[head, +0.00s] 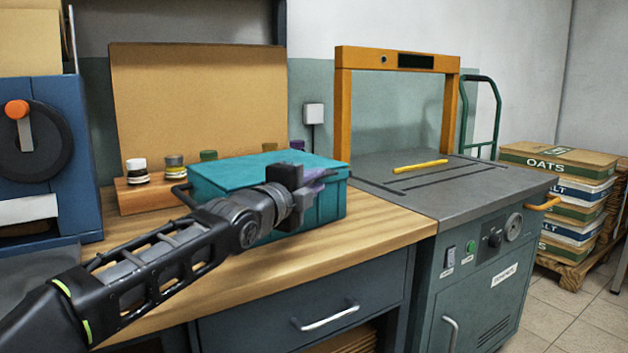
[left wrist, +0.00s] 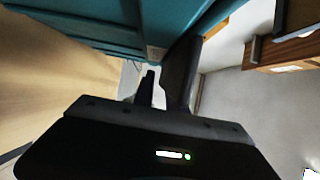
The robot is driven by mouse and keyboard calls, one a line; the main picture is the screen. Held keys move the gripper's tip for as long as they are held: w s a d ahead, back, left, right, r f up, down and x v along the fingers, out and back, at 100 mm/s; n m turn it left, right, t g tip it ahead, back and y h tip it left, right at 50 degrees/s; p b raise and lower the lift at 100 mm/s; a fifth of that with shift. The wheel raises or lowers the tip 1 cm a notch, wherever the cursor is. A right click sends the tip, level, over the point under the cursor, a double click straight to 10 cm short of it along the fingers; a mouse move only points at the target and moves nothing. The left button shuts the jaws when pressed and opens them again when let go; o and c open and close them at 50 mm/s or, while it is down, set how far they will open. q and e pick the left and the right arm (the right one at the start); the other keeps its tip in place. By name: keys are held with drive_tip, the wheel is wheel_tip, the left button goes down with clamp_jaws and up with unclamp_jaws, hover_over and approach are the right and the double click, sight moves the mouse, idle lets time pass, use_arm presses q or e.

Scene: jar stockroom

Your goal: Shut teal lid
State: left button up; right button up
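The teal box (head: 325,205) stands on the wooden bench, with its teal lid (head: 250,172) lying across the top. The lid looks down or nearly down; my arm covers much of the front seam, so I cannot tell whether it is fully seated. A dark handle shows at the box's left end. My left gripper (head: 325,177) is at the right part of the box's front upper edge; contact is unclear. In the left wrist view, teal surface (left wrist: 95,22) fills the upper left, close beyond the dark fingers (left wrist: 166,85). No held object shows between them. My right gripper is out of view.
Small jars (head: 137,171) stand on a wooden rack behind the box, before a brown board (head: 200,95). A blue machine (head: 40,160) is at left. A grey machine with an orange arch (head: 398,58) adjoins the bench at right. Bare bench lies in front of the box.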

use_arm(q)
drive_tip(key=shift+o, duration=1.1)
drive_tip(key=shift+s+a+r, duration=0.15)
drive_tip(key=shift+s+a, duration=0.15)
drive_tip(key=shift+s, duration=0.1)
drive_tip(key=p+v, duration=0.5)
drive_tip(key=v, duration=0.1)
drive_tip(key=shift+s, duration=0.45)
drive_tip(key=shift+a, duration=0.1)
